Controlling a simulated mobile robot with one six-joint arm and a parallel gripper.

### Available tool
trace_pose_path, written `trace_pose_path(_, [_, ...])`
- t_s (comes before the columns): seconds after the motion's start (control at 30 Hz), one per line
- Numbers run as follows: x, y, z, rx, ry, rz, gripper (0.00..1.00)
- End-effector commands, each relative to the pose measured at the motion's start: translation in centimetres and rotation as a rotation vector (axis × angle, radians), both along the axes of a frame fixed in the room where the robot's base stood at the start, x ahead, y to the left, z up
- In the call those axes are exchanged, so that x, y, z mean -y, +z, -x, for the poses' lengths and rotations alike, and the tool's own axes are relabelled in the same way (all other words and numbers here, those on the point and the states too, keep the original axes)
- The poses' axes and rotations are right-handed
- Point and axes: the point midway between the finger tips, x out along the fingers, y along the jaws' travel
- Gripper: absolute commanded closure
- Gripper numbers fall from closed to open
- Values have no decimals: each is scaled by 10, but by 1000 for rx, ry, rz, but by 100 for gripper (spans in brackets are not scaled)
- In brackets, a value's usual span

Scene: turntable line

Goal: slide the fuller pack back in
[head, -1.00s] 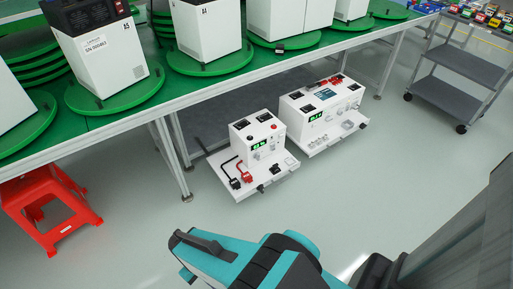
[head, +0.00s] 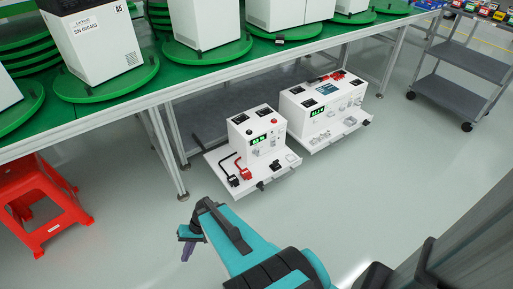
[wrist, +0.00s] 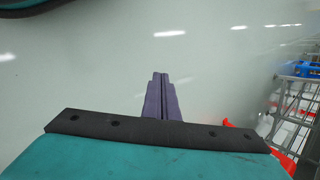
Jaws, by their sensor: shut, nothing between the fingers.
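Two white packs with green displays sit on white pull-out trays under the green-topped bench. The smaller left pack (head: 257,136) has a black and a red connector on its tray (head: 214,160). The wider right pack (head: 324,108) stands behind it to the right, on its own tray (head: 343,137). Both trays stick out past the bench's front. The display digits are too small to read surely, so I cannot tell which is fuller. My gripper (head: 187,250) is in front and left of the left tray, apart from it. Its purple fingers are together and empty in the wrist view (wrist: 160,98).
A bench leg (head: 163,150) stands just left of the left tray. A red stool (head: 40,200) is at the far left. A grey cart (head: 460,95) is at the right. White boxes stand on green turntables on the bench (head: 85,125). The floor in front is clear.

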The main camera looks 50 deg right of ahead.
Motion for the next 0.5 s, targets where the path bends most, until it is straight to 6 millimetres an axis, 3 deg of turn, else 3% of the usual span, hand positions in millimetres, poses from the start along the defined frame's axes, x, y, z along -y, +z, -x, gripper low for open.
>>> trace_pose_path(0.03, [13,-11,-13,30,-51,-19,100])
trace_pose_path(0.27, [75,-14,-65,183,-270,-105,100])
trace_pose_path(0.5, [160,-8,-105,355,-498,-169,100])
